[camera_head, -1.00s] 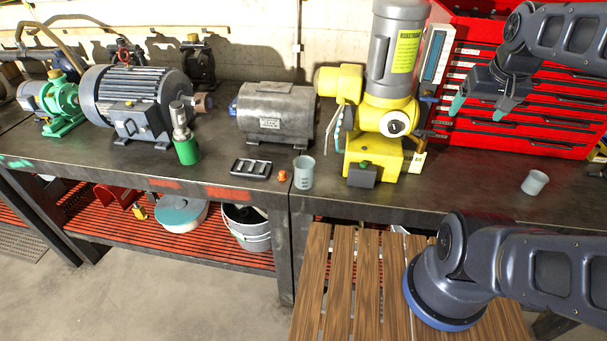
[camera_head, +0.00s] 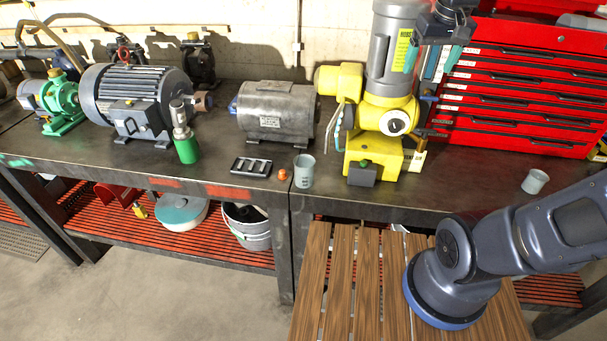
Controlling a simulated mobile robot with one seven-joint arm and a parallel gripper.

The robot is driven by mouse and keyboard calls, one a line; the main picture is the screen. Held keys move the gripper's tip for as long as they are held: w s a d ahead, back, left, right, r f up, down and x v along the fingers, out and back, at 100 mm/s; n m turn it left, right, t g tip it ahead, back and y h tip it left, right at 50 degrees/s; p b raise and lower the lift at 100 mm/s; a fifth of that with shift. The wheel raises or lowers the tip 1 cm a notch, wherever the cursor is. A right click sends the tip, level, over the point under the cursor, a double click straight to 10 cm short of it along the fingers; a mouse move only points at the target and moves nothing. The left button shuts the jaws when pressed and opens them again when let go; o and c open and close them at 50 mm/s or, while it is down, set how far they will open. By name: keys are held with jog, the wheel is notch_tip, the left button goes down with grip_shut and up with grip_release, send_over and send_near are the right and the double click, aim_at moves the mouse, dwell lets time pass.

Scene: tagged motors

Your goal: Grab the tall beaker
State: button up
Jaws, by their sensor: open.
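A tall grey beaker (camera_head: 304,172) stands upright at the front edge of the metal workbench, left of the yellow machine. A shorter grey beaker (camera_head: 535,181) stands farther right on the bench, in front of the red tool chest. My gripper (camera_head: 432,62) is at the top of the view, in front of the yellow machine's grey column and the chest's left side. Its teal-tipped fingers point down, spread apart with nothing between them. It is well above and to the right of the tall beaker.
A grey motor (camera_head: 275,113) stands behind.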

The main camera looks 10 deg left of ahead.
jog(key=w+a+n+g, duration=0.15)
jog(key=a+n, duration=0.25)
jog(key=a, duration=1.3)
jog(key=n+g, duration=0.2)
send_over(305, 159)
jog(key=s, duration=0.2)
notch_tip(305, 159, down, 24)
jog(key=shift+t+h, duration=0.25)
jog(key=shift+h, duration=0.05)
notch_tip(305, 159, down, 7)
jog(key=shift+s+d+r, duration=0.1)
jog(key=f, duration=0.4)
jog(key=shift+s+f, duration=0.1)
jog(key=shift+s, duration=0.3)
jog(key=shift+f, duration=0.6)
jog(key=c, duration=1.1)
